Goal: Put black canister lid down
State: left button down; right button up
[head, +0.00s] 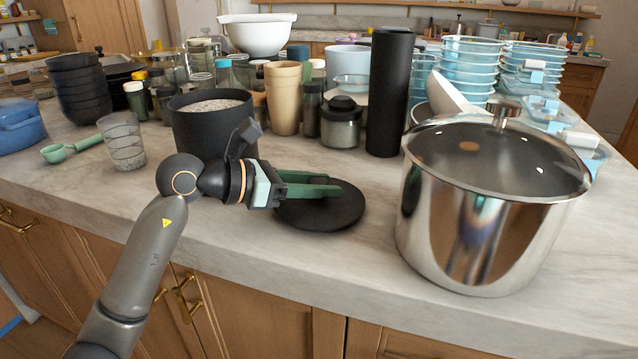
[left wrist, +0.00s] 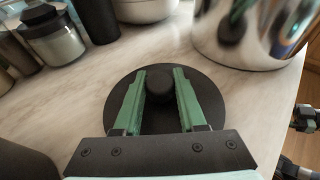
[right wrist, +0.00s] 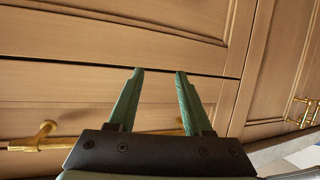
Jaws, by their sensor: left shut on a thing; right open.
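The black canister lid (head: 338,215) is a flat round disc, level on the marble countertop or just above it; I cannot tell which. It lies between the canister and the steel pot. My left gripper (head: 338,190) is shut on the lid's round knob, and in the left wrist view its green fingers (left wrist: 160,85) stand either side of the knob over the lid (left wrist: 210,97). The black canister (head: 185,130) stands open behind my left arm, with pale speckled contents. My right gripper (right wrist: 157,75) is open and empty, facing wooden cabinet fronts.
A steel pot with a glass lid (head: 480,235) stands close to the right of the lid. Behind are a tall black cylinder (head: 390,95), a dark-lidded jar (head: 341,125) and a tan cup (head: 284,100). A clear glass (head: 122,145) stands left. Bare marble lies along the front edge.

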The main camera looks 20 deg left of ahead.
pick_arm(q)
jog(key=shift+f, duration=0.2)
jog(key=shift+c, duration=2.4)
grip_release()
pick_arm(e)
jog(key=shift+w+r+t, duration=0.25)
jog(key=shift+r, duration=0.3)
jog(key=shift+w+r+t, duration=0.2)
jog(key=shift+r+t, duration=0.05)
jog(key=shift+r, duration=0.3)
pick_arm(q)
jog(key=shift+r, duration=0.1)
jog(key=shift+r+p, duration=0.3)
jog(key=shift+r, duration=0.1)
jog(key=v, duration=1)
jog(key=shift+s+a+f, duration=0.1)
jog(key=shift+s+a, duration=0.15)
jog(key=shift+a, duration=0.05)
jog(key=shift+s+a+r+b, duration=0.25)
jog(key=shift+s+a+b, duration=0.05)
jog(key=shift+s+a, duration=0.15)
pick_arm(e)
jog(key=shift+s+f+g, duration=0.35)
jog(key=shift+f+g, duration=0.05)
jog(key=shift+f, duration=0.45)
